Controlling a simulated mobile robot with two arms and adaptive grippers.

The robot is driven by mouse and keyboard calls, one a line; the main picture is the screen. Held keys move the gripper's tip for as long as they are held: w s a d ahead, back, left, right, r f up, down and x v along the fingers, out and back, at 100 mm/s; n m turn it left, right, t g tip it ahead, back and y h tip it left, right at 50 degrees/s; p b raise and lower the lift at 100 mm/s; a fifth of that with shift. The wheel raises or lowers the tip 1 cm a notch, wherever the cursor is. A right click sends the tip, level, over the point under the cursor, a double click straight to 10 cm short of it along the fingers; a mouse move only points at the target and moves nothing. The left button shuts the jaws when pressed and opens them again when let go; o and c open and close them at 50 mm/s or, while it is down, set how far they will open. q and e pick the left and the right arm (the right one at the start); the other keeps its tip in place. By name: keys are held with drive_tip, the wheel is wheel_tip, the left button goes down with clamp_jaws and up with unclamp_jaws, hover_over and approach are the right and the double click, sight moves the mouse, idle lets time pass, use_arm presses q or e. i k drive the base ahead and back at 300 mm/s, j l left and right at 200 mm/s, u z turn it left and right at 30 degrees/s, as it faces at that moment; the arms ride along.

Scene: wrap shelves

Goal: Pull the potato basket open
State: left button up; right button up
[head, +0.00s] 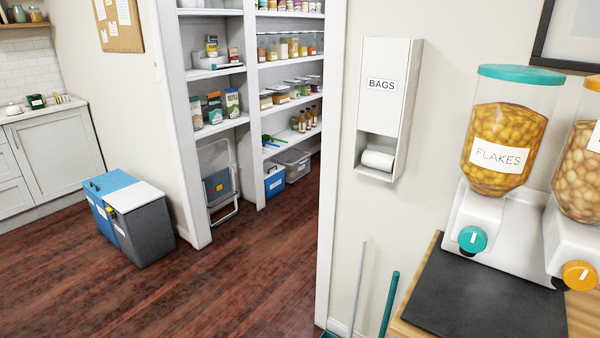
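No basket that I can identify as the potato basket shows in the head view. The open pantry (250,110) stands in the middle, with white shelves seen through a white-framed opening. On its lowest level are a blue box (274,182) with a white label and a clear bin (296,165) beside it. I cannot tell what they hold. The right part of the pantry is hidden behind the wall. Neither of my grippers is in view.
Blue and grey bins (140,230) stand left of the pantry opening. A folded step stool (219,185) leans inside. At right are a bags dispenser (388,105), a flakes dispenser (500,145) and a dark mat (485,298) on a counter. The wooden floor (235,285) before the pantry is clear.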

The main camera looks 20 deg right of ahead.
sight(302, 166)
drive_tip(key=i+j+u, duration=0.2)
drive_tip(key=i, duration=0.2)
drive_tip(key=i+u, duration=0.2)
drive_tip(key=i, duration=0.2)
